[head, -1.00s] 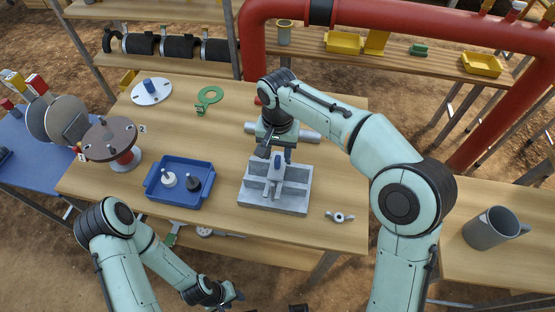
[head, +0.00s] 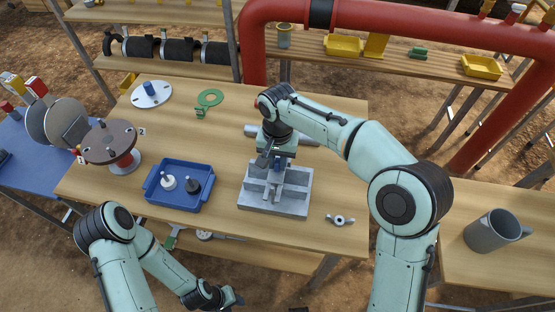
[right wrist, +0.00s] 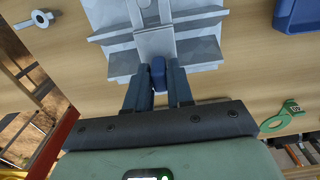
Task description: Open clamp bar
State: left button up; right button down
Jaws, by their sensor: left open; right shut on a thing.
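The grey clamp fixture (head: 290,205) stands on the wooden table, with raised walls on its base. Its clamp bar (head: 278,184) rises from the base and ends in a blue grip (head: 279,162) at the far side. My right gripper (head: 273,158) comes from above and behind, shut on the blue grip. In the right wrist view, the fingers (right wrist: 157,92) stand on both sides of the blue grip (right wrist: 158,72), and the grey bar (right wrist: 154,42) runs away from it over the fixture (right wrist: 202,52). My left gripper (head: 236,299) is open and empty, low in front of the table.
A blue tray (head: 180,205) with a white and a dark piece stands left of the fixture. A wing nut (head: 340,220) lies to its right. A grey cylinder (head: 308,138) lies behind it. A green ring tool (head: 209,98) and a brown round stand (head: 110,141) are further left.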

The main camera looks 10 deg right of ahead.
jog(key=w+g+p, duration=0.1)
jog(key=p, duration=0.1)
jog(key=r+g+p, duration=0.1)
jog(key=p, duration=0.1)
jog(key=shift+w+d+r+y, duration=0.2)
jog(key=shift+w+r+y, duration=0.05)
jog(key=shift+w+y, duration=0.15)
jog(key=shift+w+d+g, duration=0.1)
jog(key=shift+w+g, duration=0.15)
jog(key=shift+g, duration=0.35)
jog(key=shift+w+g+y, duration=0.15)
jog(key=shift+g+y, duration=0.15)
jog(key=shift+g, duration=0.1)
jog(key=shift+w+d+r+g, duration=0.1)
jog(key=shift+d+g, duration=0.05)
jog(key=shift+g, duration=0.35)
pick_arm(q)
jog(key=w+r, duration=0.5)
jog(key=shift+w+r+t, duration=0.3)
jog(key=shift+w+t, duration=0.05)
jog(key=shift+t, duration=0.05)
pick_arm(e)
jog(key=shift+w+d+r+g+y, duration=0.15)
jog(key=shift+w+g+y, duration=0.3)
jog(key=shift+g, duration=0.25)
jog(key=shift+w, duration=0.1)
jog(key=c, duration=1.1)
grip_release()
